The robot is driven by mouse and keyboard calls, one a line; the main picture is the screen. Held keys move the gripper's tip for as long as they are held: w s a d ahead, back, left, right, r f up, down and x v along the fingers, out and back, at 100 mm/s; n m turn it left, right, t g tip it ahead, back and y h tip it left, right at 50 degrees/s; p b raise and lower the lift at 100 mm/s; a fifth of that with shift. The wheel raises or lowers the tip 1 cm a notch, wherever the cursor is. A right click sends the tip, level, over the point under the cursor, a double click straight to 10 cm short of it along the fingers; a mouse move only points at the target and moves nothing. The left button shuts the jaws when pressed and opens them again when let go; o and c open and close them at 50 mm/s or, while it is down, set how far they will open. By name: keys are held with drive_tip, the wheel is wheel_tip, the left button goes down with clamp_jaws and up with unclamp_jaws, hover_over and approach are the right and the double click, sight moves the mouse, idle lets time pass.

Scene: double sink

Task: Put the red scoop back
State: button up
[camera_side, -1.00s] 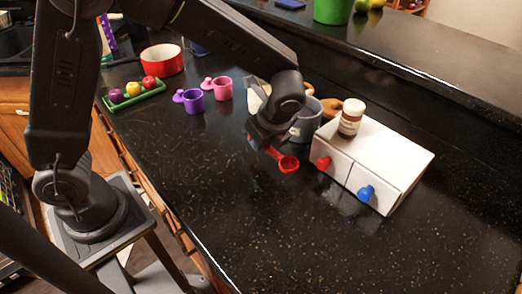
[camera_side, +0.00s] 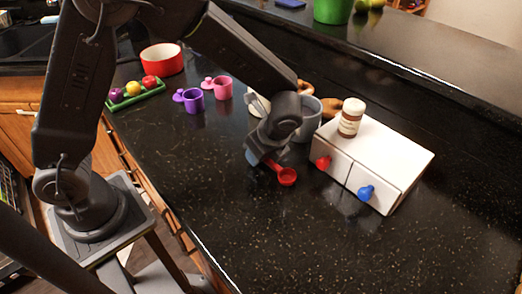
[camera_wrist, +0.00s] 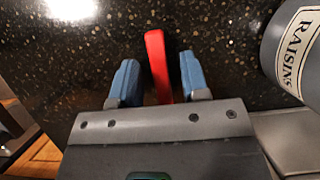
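The red scoop (camera_side: 287,177) is at the counter in front of the white drawer box, its round bowl toward the lower right. Its handle runs up to my gripper (camera_side: 268,160). In the wrist view the red handle (camera_wrist: 158,65) lies between the two blue fingers of my gripper (camera_wrist: 157,75). A narrow dark gap shows on each side of the handle, so the fingers look open around it. The bowl is hidden in the wrist view. I cannot tell whether the scoop rests fully on the counter.
A grey raisin canister (camera_wrist: 295,50) is close by. Purple cup (camera_side: 193,101) and pink cup (camera_side: 222,89) stand left. The front counter is clear.

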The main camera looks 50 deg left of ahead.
sight(275, 165)
drive_tip(key=v, duration=1.2)
drive_tip(key=s+a+r+n+t+h, duration=0.2)
drive_tip(key=s+a+n, duration=0.3)
drive_tip(key=s+n, duration=0.3)
drive_tip(key=s+a+r+n+t+h, duration=0.2)
drive_tip(key=s+a+r+n, duration=0.3)
drive_tip(key=s+n, duration=0.3)
drive_tip(key=shift+a+n+t+h, duration=0.45)
drive_tip(key=shift+n+t, duration=0.35)
drive_tip(key=shift+n, duration=0.2)
